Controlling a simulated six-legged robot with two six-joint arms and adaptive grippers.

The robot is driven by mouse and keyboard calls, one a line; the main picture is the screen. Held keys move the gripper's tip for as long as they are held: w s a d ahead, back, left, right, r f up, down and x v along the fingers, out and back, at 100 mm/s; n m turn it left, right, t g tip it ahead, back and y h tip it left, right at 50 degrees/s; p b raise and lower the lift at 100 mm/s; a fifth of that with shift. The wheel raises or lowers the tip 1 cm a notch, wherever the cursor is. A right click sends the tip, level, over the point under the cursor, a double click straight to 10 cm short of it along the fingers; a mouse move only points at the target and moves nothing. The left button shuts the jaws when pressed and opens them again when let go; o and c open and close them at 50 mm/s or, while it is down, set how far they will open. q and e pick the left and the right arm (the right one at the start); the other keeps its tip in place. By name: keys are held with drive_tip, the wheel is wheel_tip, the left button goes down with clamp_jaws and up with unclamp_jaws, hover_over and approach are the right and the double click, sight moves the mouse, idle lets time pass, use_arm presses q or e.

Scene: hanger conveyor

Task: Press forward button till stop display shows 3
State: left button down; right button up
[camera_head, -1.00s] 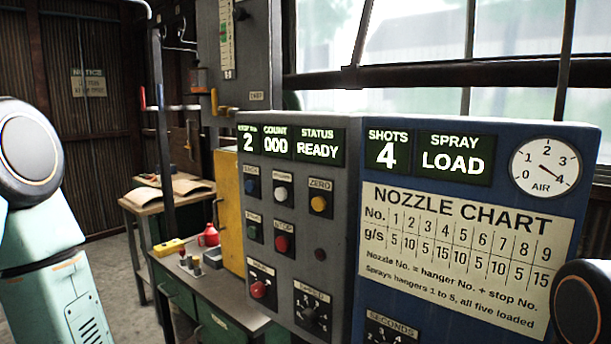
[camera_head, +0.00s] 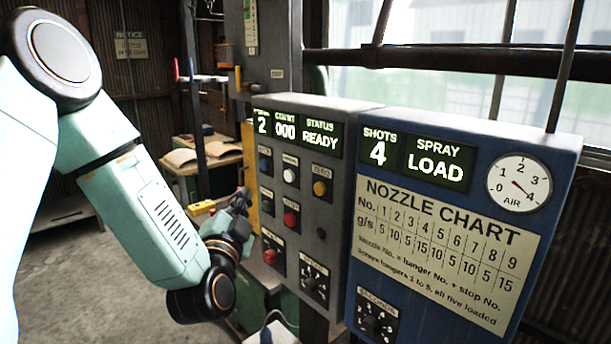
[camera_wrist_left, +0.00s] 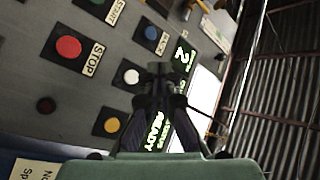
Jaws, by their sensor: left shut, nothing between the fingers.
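The grey control panel (camera_head: 335,130) has a green-lit stop display (camera_head: 262,122) reading 2. The count display (camera_head: 286,128) reads 000 and the status display reads READY. A white button (camera_head: 289,175) sits between a blue button (camera_head: 264,162) and a yellow button (camera_head: 320,188). My left gripper (camera_head: 240,200) is shut and empty, at the panel's left side. In the left wrist view its fingertips (camera_wrist_left: 164,75) overlap the area just right of the white button (camera_wrist_left: 131,76); contact cannot be told. The gripper hides that button's label. My right gripper is not in view.
A red STOP button (camera_head: 291,218) and a red knob (camera_head: 270,256) are lower on the panel. The blue spray panel (camera_head: 540,150) stands to the right, with a nozzle chart (camera_head: 440,240). A workbench stands behind my left arm.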

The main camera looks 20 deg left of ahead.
sight(288, 176)
use_arm(q)
drive_tip(key=w+d+m+b, duration=0.1)
drive_tip(key=w+d+b, duration=0.1)
drive_tip(key=w, duration=0.5)
drive_tip(key=shift+w+d+r+y+b, duration=0.3)
drive_tip(key=shift+w+r+b, duration=0.15)
drive_tip(key=shift+b, duration=0.3)
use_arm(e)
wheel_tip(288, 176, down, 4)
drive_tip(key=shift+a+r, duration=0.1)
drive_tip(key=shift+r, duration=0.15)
use_arm(q)
drive_tip(key=shift+s+d+r, duration=0.1)
drive_tip(key=shift+d, duration=0.1)
drive_tip(key=shift+a, duration=0.25)
drive_tip(key=shift+d, duration=0.2)
